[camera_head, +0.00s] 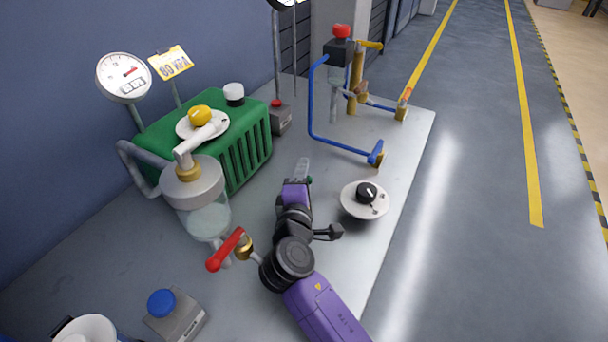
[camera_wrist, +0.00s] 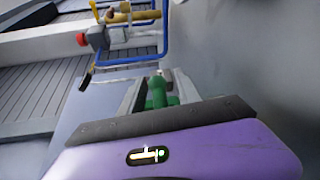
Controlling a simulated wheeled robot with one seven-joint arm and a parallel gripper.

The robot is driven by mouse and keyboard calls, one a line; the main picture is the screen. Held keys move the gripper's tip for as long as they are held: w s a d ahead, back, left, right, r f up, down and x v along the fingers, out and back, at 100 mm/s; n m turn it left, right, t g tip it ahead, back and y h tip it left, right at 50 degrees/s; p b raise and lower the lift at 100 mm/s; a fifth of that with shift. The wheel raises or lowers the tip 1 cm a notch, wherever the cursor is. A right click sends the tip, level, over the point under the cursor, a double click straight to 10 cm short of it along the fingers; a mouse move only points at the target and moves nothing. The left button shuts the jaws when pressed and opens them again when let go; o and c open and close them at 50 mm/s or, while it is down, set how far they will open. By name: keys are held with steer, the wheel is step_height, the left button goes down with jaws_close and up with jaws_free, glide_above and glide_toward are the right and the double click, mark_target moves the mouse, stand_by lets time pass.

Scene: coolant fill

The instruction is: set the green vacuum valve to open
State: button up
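A green part (camera_wrist: 160,95) shows between the two grey fingers of my gripper (camera_wrist: 158,88) in the wrist view; it looks like a valve handle with a narrow upper end. In the head view my gripper (camera_head: 303,167) is over the middle of the grey table, and only a small green spot (camera_head: 309,180) shows beside its fingers. The rest of the green part is hidden by my gripper and wrist. The fingers stand apart, but I cannot tell whether they press on it. I cannot make out the handle's position.
A green ribbed machine (camera_head: 245,150) with a yellow knob (camera_head: 199,115) stands left. A glass vessel (camera_head: 205,219) with a red lever (camera_head: 225,250) is nearer. Blue piping (camera_head: 340,148) rises behind my gripper.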

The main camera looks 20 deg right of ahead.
steer(key=v, duration=0.7)
steer(key=shift+s+a, duration=0.1)
steer(key=shift+a, duration=0.05)
steer(key=shift+c, duration=0.2)
